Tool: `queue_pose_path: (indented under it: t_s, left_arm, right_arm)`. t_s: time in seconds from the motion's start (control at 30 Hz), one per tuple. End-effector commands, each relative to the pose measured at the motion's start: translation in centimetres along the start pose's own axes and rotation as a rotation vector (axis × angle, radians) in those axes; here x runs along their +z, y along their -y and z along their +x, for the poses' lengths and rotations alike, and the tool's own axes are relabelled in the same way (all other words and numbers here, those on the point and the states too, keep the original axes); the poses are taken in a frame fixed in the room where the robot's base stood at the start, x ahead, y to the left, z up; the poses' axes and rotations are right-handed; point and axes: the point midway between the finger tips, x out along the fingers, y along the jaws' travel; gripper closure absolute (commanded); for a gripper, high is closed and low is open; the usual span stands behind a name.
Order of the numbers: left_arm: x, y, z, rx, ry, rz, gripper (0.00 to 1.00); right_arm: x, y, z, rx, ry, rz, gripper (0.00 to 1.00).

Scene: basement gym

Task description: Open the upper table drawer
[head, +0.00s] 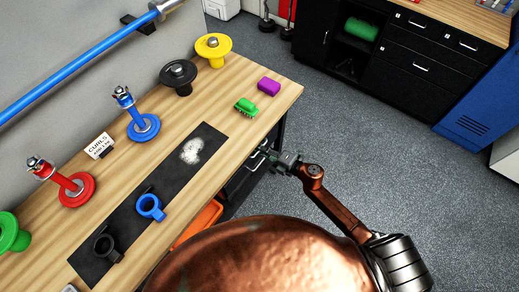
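The wooden table (235,95) runs diagonally across the left half of the head view. Below its right edge is a dark drawer front (240,183), seen steeply from above and partly hidden by the tabletop. A light metal handle (256,161) shows at this front. My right gripper (268,155) is at the handle, its fingers pointing toward the table. The fingers are small and overlap the handle, so I cannot tell whether they are closed on it. How far the drawer stands out is unclear. My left gripper is not in view.
On the table are a green brush (246,107), a purple block (268,86), a black mat (125,222) with white powder, and several coloured stands. An orange bin (198,222) is under the table. Grey floor (350,140) is clear toward the black cabinet (425,60).

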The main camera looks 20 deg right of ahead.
Motion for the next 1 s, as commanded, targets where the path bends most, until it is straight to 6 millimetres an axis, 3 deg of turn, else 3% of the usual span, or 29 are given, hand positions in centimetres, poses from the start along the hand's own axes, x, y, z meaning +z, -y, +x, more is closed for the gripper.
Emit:
queue_pose_path:
  t_s: [0.2,0.43,1.0]
  left_arm:
    - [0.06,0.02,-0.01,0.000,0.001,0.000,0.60]
    - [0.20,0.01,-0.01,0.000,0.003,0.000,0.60]
    - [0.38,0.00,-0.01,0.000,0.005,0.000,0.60]
  right_arm:
    - [0.00,-0.01,0.02,0.000,0.000,0.000,0.85]
    - [0.01,0.00,0.00,0.000,0.000,0.000,1.00]
    - [0.01,0.02,-0.02,0.000,0.000,0.000,1.00]
